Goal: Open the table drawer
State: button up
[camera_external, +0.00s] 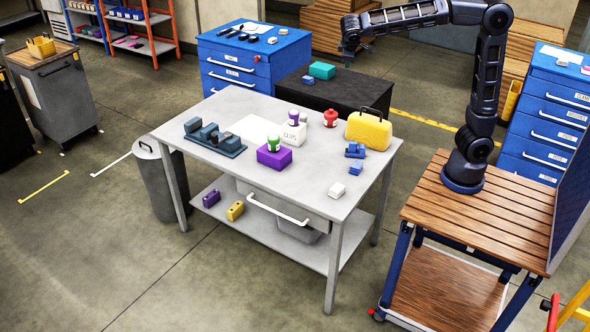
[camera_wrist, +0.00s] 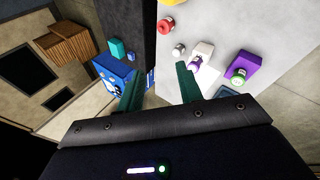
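The grey work table (camera_external: 215,103) stands in the middle of the external view. Its drawer (camera_external: 258,197) hangs under the top on the front side, with a white bar handle (camera_external: 278,209). The drawer looks shut. My gripper (camera_external: 352,45) is high beyond the far side of the table, well apart from the handle. In the wrist view my gripper (camera_wrist: 158,85) shows two green fingers spread wide with nothing between them. The table top (camera_wrist: 222,22) lies below on the right there. The drawer and handle are not visible in the wrist view.
On the table are a yellow case (camera_external: 369,131), a red-capped bottle (camera_external: 330,117), a purple box (camera_external: 274,157) and a dark blue fixture (camera_external: 213,138). A grey bin (camera_external: 158,180) stands at the left. Floor in front of the drawer is clear.

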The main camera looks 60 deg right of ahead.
jog(key=w+a+f+n+t+h, duration=0.1)
jog(key=a+f+t+h, duration=0.15)
jog(key=a, duration=1.15)
jog(key=w+a+f+n+t+h, duration=0.1)
jog(key=w+a+f+t, duration=0.15)
jog(key=a, duration=1.25)
jog(key=w+a+f+n+t+h, duration=0.1)
jog(key=a+t, duration=0.2)
jog(key=a, duration=1.1)
notch_tip(320, 180, down, 57)
jog(key=x, duration=1)
jog(key=shift+d+r, duration=0.15)
jog(key=shift+r, duration=0.2)
jog(key=shift+w, duration=0.1)
grip_shut()
